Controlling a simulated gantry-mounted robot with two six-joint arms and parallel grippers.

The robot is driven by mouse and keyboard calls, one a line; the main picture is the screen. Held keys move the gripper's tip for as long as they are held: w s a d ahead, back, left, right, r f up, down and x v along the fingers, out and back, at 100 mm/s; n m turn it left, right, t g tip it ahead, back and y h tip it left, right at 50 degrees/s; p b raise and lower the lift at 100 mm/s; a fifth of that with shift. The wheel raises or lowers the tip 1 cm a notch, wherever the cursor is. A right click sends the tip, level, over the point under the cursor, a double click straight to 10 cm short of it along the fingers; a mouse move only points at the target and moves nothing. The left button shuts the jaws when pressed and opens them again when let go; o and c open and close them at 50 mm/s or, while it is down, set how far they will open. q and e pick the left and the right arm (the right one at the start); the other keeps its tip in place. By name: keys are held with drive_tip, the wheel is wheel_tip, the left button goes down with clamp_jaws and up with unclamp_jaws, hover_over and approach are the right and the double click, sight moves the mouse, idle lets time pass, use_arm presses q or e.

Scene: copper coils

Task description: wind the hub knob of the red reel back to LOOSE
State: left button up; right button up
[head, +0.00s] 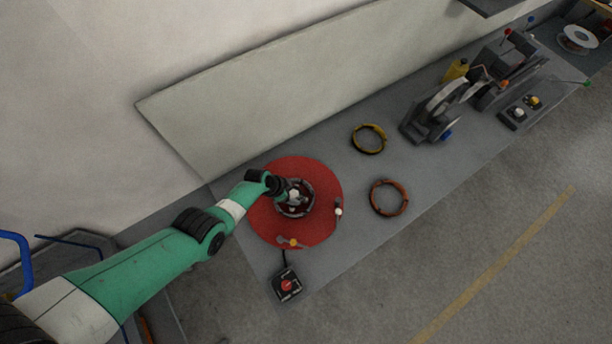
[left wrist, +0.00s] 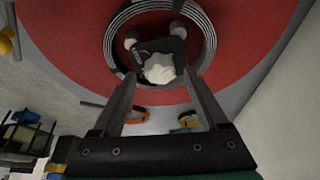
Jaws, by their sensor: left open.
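The red reel (head: 265,219) lies flat at the near left end of the grey bench in the head view. Its red disc (left wrist: 258,40) fills the upper part of the left wrist view. A ringed hub (left wrist: 202,18) sits at its centre, with a pale knob (left wrist: 159,68) in it. My left gripper (head: 291,195) is over the hub in the head view. In the left wrist view its two fingers (left wrist: 158,90) are apart, one on each side of the knob, with visible gaps. I cannot tell their height against the knob. No LOOSE mark is readable. My right gripper is not in view.
A white-tipped handle (head: 338,210) and an orange-knobbed lever (head: 291,242) stand at the reel's rim. A control box with a red button (head: 287,286) is in front. A yellow coil (head: 369,139) and copper coil (head: 388,197) lie to the right. A wall panel (head: 300,95) runs behind.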

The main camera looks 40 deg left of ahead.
use_arm(q)
drive_tip(key=shift+w+f, duration=0.2)
drive_tip(key=shift+f, duration=0.4)
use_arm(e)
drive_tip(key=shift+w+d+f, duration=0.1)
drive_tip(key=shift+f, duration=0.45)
use_arm(q)
clamp_jaws()
